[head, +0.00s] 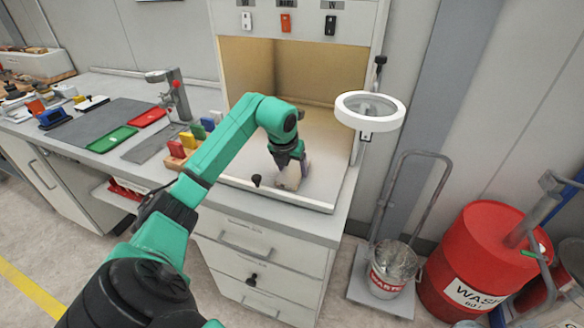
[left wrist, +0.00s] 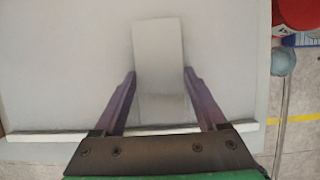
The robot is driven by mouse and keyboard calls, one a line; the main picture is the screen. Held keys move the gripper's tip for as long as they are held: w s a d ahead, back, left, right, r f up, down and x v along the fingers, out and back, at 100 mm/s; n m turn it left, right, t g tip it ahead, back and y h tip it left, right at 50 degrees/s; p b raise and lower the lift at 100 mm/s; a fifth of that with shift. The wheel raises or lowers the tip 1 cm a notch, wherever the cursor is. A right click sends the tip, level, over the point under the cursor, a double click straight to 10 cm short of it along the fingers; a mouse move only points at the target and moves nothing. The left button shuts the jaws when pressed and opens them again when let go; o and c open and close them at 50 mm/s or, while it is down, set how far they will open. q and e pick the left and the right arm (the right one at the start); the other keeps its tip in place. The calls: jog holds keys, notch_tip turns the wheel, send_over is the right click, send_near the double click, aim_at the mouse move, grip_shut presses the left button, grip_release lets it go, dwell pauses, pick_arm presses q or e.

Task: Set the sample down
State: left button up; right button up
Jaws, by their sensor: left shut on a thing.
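The sample is a pale grey-white flat panel (head: 291,178), held low inside the open-fronted booth. In the left wrist view the sample (left wrist: 158,45) is a narrow rectangle pointing away from me between the purple fingers. My left gripper (head: 287,163) is shut on it; the fingers also show in the left wrist view (left wrist: 160,78). The booth's pale floor (head: 318,190) lies beneath. I cannot tell whether the sample touches that floor. The gripper partly hides the sample in the head view. My right gripper is not in view.
A low front lip (head: 275,197) with a dark knob edges the booth. A ring lamp (head: 369,112) hangs at its right. Coloured blocks (head: 190,140), a green tray (head: 112,139) and a stand (head: 178,95) occupy the left bench. A red drum (head: 465,245) stands right.

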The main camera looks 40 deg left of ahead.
pick_arm(q)
jog(key=shift+f, duration=0.2)
jog(key=o, duration=1.3)
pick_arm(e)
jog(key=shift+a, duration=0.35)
pick_arm(q)
jog(key=shift+r, duration=0.15)
jog(key=shift+r, duration=0.3)
jog(key=v, duration=1.1)
jog(key=shift+r+b, duration=0.15)
jog(key=shift+b, duration=0.25)
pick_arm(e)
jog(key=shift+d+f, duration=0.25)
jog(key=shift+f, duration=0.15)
